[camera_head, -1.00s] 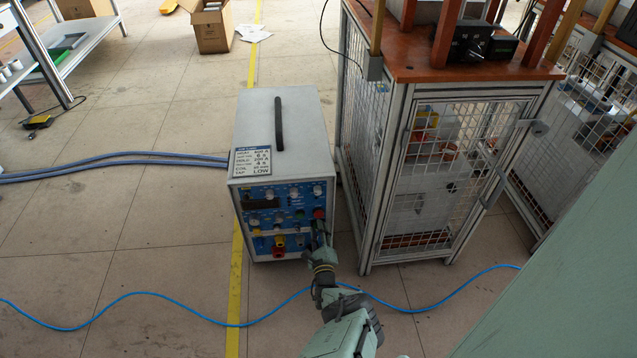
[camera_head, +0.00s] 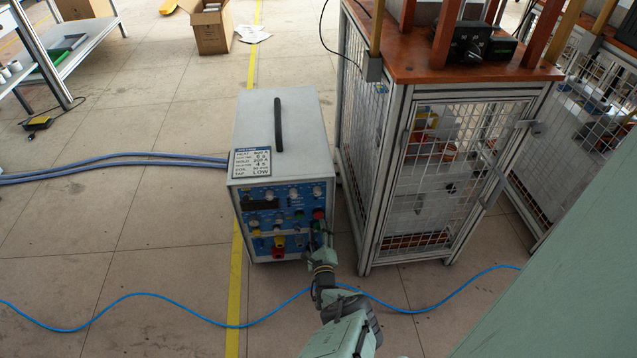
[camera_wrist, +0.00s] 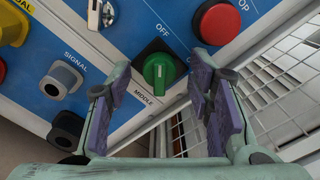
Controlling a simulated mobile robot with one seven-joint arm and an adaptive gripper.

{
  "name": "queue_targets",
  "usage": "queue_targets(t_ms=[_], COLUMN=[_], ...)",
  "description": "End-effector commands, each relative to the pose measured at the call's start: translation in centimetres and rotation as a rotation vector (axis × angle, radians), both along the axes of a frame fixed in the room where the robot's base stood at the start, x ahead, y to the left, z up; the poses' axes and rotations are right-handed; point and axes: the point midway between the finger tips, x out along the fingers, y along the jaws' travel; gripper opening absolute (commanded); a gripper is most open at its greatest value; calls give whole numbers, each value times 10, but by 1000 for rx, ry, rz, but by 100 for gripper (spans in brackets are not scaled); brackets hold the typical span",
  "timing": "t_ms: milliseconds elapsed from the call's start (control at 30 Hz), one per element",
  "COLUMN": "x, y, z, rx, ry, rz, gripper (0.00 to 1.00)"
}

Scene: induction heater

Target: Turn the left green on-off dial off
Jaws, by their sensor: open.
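A green dial (camera_wrist: 159,70) on a square black base sits on the blue panel (camera_wrist: 125,50), with a white line on its grip. The words OFF and MIDDLE are printed near it. The grip stands roughly upright in the wrist view. My gripper (camera_wrist: 160,88) is open, with one purple-padded finger on each side of and in front of the dial. The fingers appear apart from the dial. In the head view my gripper (camera_head: 319,240) is at the lower right of the heater's front panel and partly hides it. I cannot make out the dial clearly there.
A red button (camera_wrist: 220,24) sits right of the dial. A grey connector (camera_wrist: 62,80) and a yellow one (camera_wrist: 12,25) are to the left. The heater box (camera_head: 280,135) stands beside a mesh cage (camera_head: 450,170). A blue cable (camera_head: 130,297) crosses the floor.

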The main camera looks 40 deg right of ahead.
Motion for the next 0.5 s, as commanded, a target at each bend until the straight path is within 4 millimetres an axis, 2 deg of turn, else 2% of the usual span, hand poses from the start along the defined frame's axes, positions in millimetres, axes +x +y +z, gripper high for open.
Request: queue_targets(t_ms=[267,500], x=[-8,-40], y=[4,23], z=[0,0], rx=[3,6], ry=[-1,-2], rz=[-1,-3], gripper=[47,47])
